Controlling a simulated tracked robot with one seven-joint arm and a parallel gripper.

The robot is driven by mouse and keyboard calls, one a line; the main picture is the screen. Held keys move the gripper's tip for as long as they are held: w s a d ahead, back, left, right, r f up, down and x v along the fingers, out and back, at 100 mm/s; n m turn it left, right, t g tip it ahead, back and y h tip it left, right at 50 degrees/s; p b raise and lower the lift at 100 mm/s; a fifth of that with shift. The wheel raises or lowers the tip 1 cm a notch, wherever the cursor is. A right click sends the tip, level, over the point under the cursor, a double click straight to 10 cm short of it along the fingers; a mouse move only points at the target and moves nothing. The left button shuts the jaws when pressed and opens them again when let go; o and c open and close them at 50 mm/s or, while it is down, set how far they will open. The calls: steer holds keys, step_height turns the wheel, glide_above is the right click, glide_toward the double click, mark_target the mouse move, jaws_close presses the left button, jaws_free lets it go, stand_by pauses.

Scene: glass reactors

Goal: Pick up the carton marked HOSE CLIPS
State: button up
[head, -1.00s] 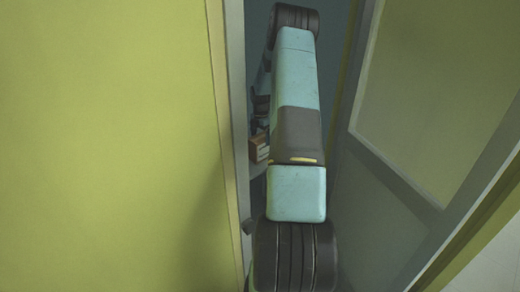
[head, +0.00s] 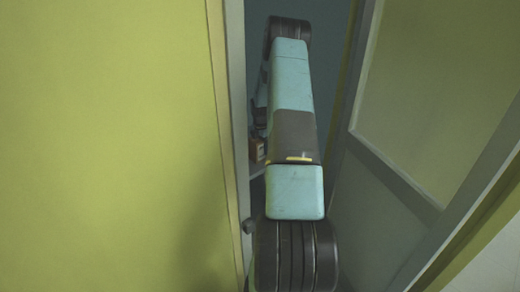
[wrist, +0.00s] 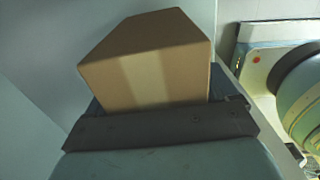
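A brown cardboard carton (wrist: 150,65) with a paler tape strip fills the middle of the wrist view. It sits between the fingers of my gripper (wrist: 155,98), which looks shut on it. The dark finger parts show at its lower left and right edges. No HOSE CLIPS marking can be read on the faces I see.
A yellow-green wall (head: 110,140) stands close on the left. A door with a grey frame (head: 385,170) stands open on the right, leaving a narrow gap for my arm. A rounded glass vessel (wrist: 302,95) and a pale panel (wrist: 258,58) lie right of the carton.

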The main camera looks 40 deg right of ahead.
steer(key=c, duration=0.9)
steer(key=shift+c, duration=0.2)
